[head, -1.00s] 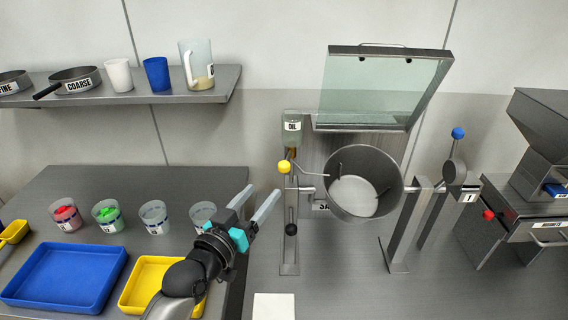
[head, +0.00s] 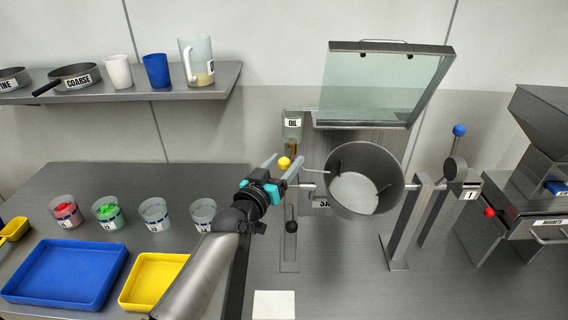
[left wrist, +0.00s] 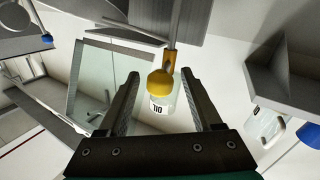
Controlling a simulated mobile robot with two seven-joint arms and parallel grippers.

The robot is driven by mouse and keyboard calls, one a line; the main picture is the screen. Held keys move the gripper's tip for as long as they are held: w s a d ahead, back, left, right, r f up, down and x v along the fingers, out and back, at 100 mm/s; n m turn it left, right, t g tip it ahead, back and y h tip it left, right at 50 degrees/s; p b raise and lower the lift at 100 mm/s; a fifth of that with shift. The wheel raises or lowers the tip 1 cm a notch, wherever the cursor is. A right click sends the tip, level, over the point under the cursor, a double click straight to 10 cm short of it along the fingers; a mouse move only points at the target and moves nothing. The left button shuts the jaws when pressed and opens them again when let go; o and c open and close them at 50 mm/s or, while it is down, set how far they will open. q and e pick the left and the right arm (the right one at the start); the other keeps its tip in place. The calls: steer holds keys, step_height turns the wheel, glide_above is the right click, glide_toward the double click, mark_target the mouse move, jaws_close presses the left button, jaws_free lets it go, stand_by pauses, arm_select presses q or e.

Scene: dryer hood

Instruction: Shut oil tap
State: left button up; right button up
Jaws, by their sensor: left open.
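The oil tap's yellow knob (head: 284,163) sits below the clear oil container (head: 292,126) marked OIL, on the upright stand left of the drum. My left gripper (head: 283,160) is open, its two fingers on either side of the yellow knob. In the left wrist view the yellow knob (left wrist: 160,83) stands between the open fingers (left wrist: 158,95), with a visible gap on both sides. The OIL label shows upside down behind it. My right gripper is in neither view.
The steel drum (head: 351,205) is close to the right of the gripper. A black-knobbed lever (head: 291,227) is below on the stand. The glass hood (head: 380,88) is raised above. Cups and a yellow tray (head: 153,283) are at the left.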

arm_select(q)
steer(key=shift+c, duration=0.3)
jaws_close()
stand_by(0.3)
stand_by(0.8)
